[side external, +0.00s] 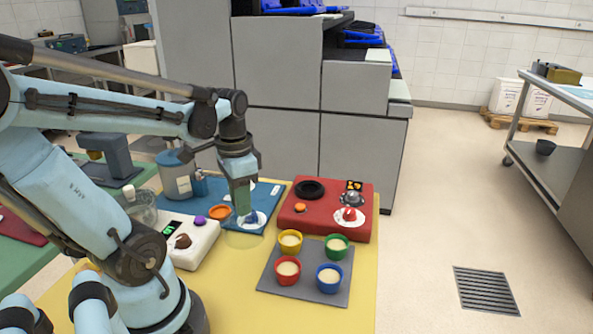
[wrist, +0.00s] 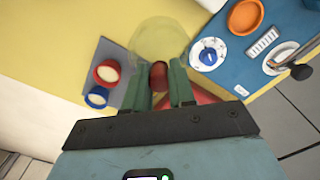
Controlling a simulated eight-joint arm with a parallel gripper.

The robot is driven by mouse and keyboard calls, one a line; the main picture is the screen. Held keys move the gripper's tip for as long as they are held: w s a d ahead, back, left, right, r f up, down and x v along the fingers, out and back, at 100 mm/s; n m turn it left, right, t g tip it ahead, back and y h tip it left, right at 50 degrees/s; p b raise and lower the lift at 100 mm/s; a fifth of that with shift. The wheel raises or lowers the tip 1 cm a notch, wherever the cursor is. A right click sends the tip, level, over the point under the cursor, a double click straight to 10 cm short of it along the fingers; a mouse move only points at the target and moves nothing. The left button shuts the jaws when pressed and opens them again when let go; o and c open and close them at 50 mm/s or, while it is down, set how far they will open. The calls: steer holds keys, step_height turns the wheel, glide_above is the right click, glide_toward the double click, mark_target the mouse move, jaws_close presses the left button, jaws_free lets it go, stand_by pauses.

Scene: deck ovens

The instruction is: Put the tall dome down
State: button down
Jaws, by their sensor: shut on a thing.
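The tall dome (wrist: 160,38) is clear and see-through, with a dark red knob (wrist: 159,75) on top. In the wrist view the knob is between the two fingers of my gripper (wrist: 161,88), which is shut on it. In the side view my gripper (side external: 243,208) points down near the right part of the blue board (side external: 262,191). The dome shows there only as a faint outline (side external: 243,239) below the fingers, in front of a white plate with a blue piece (side external: 251,219). I cannot tell whether its rim touches anything.
A red board (side external: 330,228) with a black ring and a white plate with a red piece lies to the right. A grey tray (side external: 310,297) with several coloured cups stands in front. A white scale (side external: 188,248) and an orange dish (side external: 219,212) are left of the dome.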

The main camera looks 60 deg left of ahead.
steer(key=shift+a+f, duration=0.3)
steer(key=shift+a, duration=0.15)
steer(key=shift+f, duration=1.95)
steer(key=shift+f, duration=0.1)
steer(key=c, duration=0.9)
jaws_free()
steer(key=shift+c, duration=0.2)
step_height(320, 180, up, 12)
steer(key=shift+f, duration=0.1)
steer(key=w+d+f+t, duration=0.2)
steer(key=w+d+t, duration=0.1)
steer(key=d, duration=0.3)
steer(key=w+d+f+t, duration=0.2)
steer(key=w+d+t, duration=0.2)
steer(key=d, duration=0.3)
steer(key=shift+w+f, duration=0.35)
steer(key=shift+w, duration=0.2)
